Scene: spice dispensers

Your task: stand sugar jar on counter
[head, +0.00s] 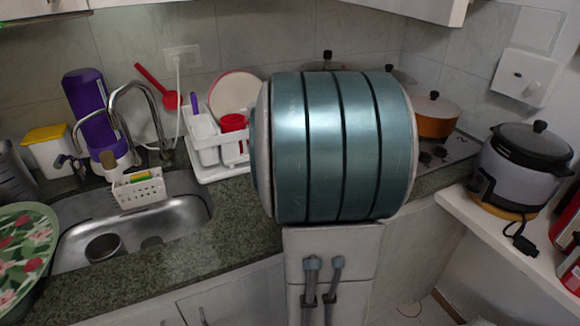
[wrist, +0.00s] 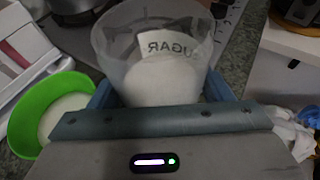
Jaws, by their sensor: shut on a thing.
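The sugar jar (wrist: 150,84) is clear, with white contents and a pale label whose letters partly read "SUGAR". It is in the wrist view at the top middle, between the blue fingers of my gripper (wrist: 160,97). My gripper is shut on the jar. In the head view, my large teal arm link hides the gripper and jar. The speckled dark counter (head: 200,255) runs along the wall in the head view.
A green bowl (wrist: 17,119) with white contents is left of the jar. The sink (head: 185,217), a white dish rack (head: 212,170) and a stove with an orange pot (head: 435,122) line the counter. A rice cooker (head: 515,172) stands on the right shelf. The front counter strip is clear.

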